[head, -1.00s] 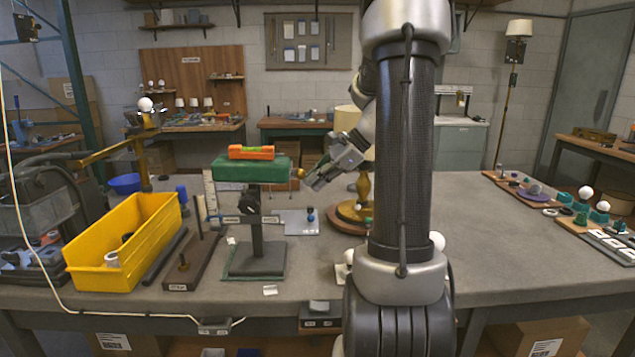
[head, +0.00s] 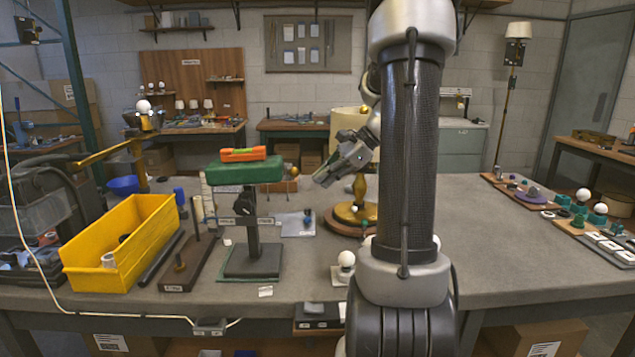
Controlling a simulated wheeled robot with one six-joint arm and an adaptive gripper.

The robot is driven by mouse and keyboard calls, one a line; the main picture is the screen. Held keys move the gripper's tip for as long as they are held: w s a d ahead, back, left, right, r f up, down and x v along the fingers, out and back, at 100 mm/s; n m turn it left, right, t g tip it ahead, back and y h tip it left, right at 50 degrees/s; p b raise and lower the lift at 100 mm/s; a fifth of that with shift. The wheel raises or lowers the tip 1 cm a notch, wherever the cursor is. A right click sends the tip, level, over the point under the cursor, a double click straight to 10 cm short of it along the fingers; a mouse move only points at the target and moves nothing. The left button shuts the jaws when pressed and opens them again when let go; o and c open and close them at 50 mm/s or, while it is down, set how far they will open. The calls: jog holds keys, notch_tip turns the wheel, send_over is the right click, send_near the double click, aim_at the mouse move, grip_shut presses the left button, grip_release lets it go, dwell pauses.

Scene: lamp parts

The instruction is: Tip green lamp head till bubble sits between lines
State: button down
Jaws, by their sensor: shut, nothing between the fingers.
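The green lamp head (head: 232,174) is a block on a dark upright stand (head: 252,262) on the workbench. An orange level (head: 230,156) lies on top of it, with a yellow-green vial in its middle. The bubble and the lines are too small to make out. The lamp head and level look slightly tilted, left end lower. My gripper (head: 320,181) is shut and empty, to the right of the lamp head. A gap shows between its fingertips and the lamp head's right end.
A yellow bin (head: 122,245) stands left of the stand, with a dark wooden peg board (head: 186,266) between. A brass lamp (head: 359,196) with a cream shade stands close behind my gripper. A white bulb (head: 346,259) sits near the front edge.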

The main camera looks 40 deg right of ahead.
jog(key=v, duration=0.6)
jog(key=w+a+r+n+g+h, duration=0.8)
jog(key=w+a+r+n, duration=0.35)
jog(key=r+n, duration=0.35)
jog(key=s+x, duration=0.1)
jog(key=x, duration=1.3)
jog(key=shift+a, duration=0.3)
jog(key=shift+r, duration=0.1)
jog(key=shift+s+d+f+y, duration=0.2)
jog(key=shift+f+y, duration=0.1)
jog(key=shift+f, duration=0.35)
